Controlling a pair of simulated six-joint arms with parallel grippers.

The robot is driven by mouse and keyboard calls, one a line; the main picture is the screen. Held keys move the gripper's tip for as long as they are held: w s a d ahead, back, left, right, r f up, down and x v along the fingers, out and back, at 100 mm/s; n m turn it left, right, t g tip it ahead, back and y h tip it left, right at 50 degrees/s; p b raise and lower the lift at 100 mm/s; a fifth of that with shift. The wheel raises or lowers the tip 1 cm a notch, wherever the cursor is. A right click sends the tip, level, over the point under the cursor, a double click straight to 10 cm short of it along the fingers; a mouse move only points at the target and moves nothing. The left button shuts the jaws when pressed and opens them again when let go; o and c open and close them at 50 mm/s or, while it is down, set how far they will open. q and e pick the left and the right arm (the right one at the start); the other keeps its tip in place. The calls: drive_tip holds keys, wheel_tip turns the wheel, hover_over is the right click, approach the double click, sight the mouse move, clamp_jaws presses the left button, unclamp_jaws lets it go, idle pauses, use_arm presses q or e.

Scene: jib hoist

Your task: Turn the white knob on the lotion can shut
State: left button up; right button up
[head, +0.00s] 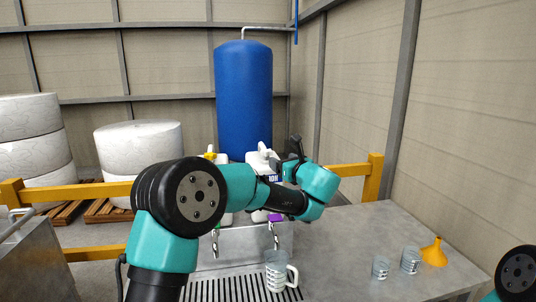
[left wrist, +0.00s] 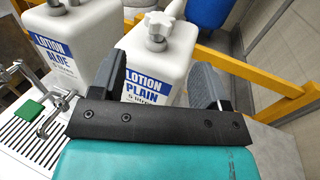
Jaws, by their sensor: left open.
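The white can labelled "LOTION PLAIN" (left wrist: 158,62) has a white lobed knob (left wrist: 158,27) on top. A second white can labelled "LOTION ALOE" (left wrist: 70,42) stands to its left. In the head view a white can (head: 258,163) shows behind my left arm, its lower part hidden. My left gripper (left wrist: 161,82) is open, its two dark fingers apart in front of the plain can, below the knob in the picture; I see nothing gripped. In the head view the left gripper (head: 292,160) is beside the can top, partly hidden by its wrist. My right gripper is out of view.
Metal taps (left wrist: 52,112) stand over a slotted drain grate (head: 240,289). A striped mug (head: 277,270) stands there. Two glasses, one here (head: 380,267), and an orange funnel (head: 434,252) sit on the right of the grey table (head: 345,240). A yellow rail (head: 365,168) runs behind.

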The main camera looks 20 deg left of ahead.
sight(270, 154)
use_arm(q)
drive_tip(key=x, duration=1)
drive_tip(key=shift+f, duration=0.1)
drive_tip(key=c, duration=0.9)
